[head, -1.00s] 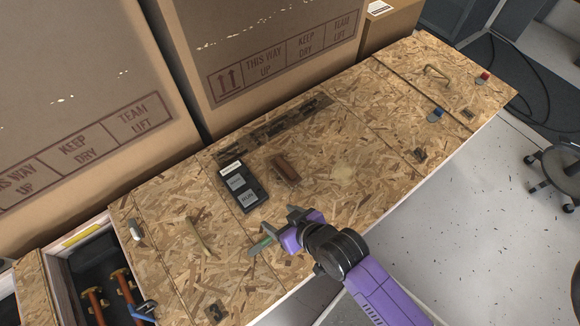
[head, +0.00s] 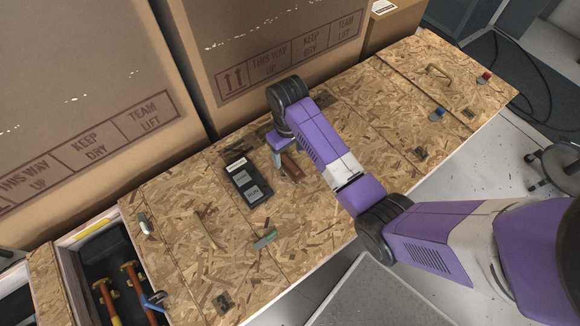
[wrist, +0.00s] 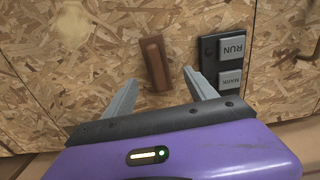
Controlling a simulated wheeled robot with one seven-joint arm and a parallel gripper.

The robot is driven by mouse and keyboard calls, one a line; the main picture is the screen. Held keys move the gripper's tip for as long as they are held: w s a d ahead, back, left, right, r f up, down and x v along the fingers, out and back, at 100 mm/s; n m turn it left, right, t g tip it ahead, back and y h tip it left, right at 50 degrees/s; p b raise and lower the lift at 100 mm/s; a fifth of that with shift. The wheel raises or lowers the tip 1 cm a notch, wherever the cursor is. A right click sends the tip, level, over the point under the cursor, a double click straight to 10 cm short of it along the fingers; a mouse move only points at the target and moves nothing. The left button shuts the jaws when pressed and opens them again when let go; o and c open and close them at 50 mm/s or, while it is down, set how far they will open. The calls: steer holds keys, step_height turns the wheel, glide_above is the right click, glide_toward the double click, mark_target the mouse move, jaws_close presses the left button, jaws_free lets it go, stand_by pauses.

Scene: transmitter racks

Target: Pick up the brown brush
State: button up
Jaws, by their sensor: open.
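The brown brush (head: 291,167) lies on the chipboard top, partly hidden by my arm in the head view. In the wrist view the brown brush (wrist: 154,64) shows its length, with its near end between the fingertips and the rest beyond them. My gripper (wrist: 160,78) is open and empty, one finger on each side of the brush's near end. In the head view my gripper (head: 280,158) is over the brush, mostly hidden by my wrist. Whether the fingers touch the board cannot be told.
A black box with grey labels (head: 248,181) lies close beside the brush; the wrist view shows it (wrist: 222,62) just right of the right finger. Large cardboard boxes (head: 285,50) stand behind. Free board lies right of my arm.

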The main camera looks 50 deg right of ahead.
mark_target(290, 163)
steer(key=f, duration=0.7)
steer(key=shift+s+d, duration=0.2)
jaws_close()
steer(key=shift+r, duration=0.15)
step_height(290, 163, up, 20)
steer(key=p, duration=0.5)
